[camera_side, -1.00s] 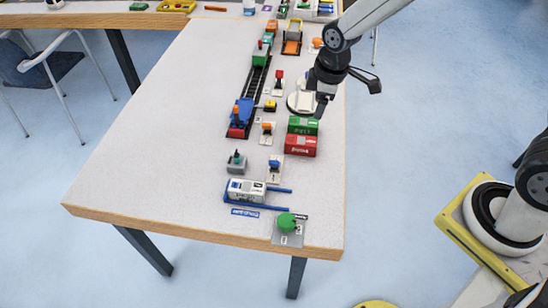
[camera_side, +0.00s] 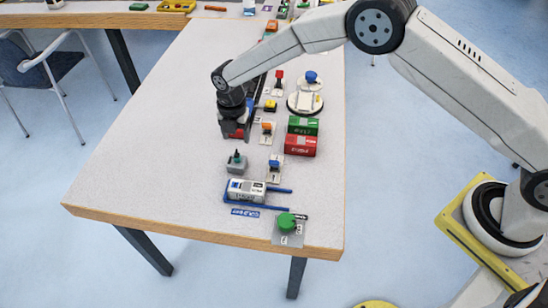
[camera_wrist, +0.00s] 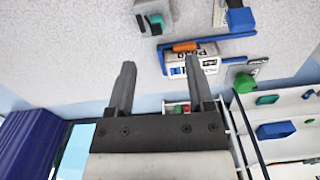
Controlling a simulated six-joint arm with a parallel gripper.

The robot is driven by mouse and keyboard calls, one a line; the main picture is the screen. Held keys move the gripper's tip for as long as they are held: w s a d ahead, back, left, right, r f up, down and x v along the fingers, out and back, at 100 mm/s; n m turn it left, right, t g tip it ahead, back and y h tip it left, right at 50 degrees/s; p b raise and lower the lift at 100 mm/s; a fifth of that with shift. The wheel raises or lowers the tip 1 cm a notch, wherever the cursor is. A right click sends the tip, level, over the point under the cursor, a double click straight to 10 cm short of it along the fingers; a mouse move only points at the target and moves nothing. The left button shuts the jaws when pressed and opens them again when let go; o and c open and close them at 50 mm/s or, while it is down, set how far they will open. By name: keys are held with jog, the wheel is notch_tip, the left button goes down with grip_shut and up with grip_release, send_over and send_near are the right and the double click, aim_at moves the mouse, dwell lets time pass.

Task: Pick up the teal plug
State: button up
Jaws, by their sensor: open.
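The teal plug (camera_side: 237,154) stands upright in a small grey block (camera_side: 236,165) on the table. In the wrist view the teal plug (camera_wrist: 157,20) shows near the top, on its grey block, ahead of the fingers. My gripper (camera_side: 235,135) is just behind the plug in the side view, above the blue and red train engine, which it partly hides. In the wrist view my gripper (camera_wrist: 160,66) has its two fingers wide apart with nothing held between them. It is apart from the plug.
Red and green containers (camera_side: 301,145) and a round white base (camera_side: 305,103) are further right. The table's left side is clear.

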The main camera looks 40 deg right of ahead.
aim_at(237, 155)
jog(key=shift+w+a+f+n, duration=0.1)
jog(key=shift+a+f+n, duration=0.25)
jog(key=shift+a+n, duration=0.1)
jog(key=shift+w+d+f, duration=0.1)
jog(key=shift+d+f, duration=0.05)
jog(key=shift+f, duration=1.8)
jog(key=shift+d+f, duration=0.1)
jog(key=shift+f, duration=1.85)
grip_shut()
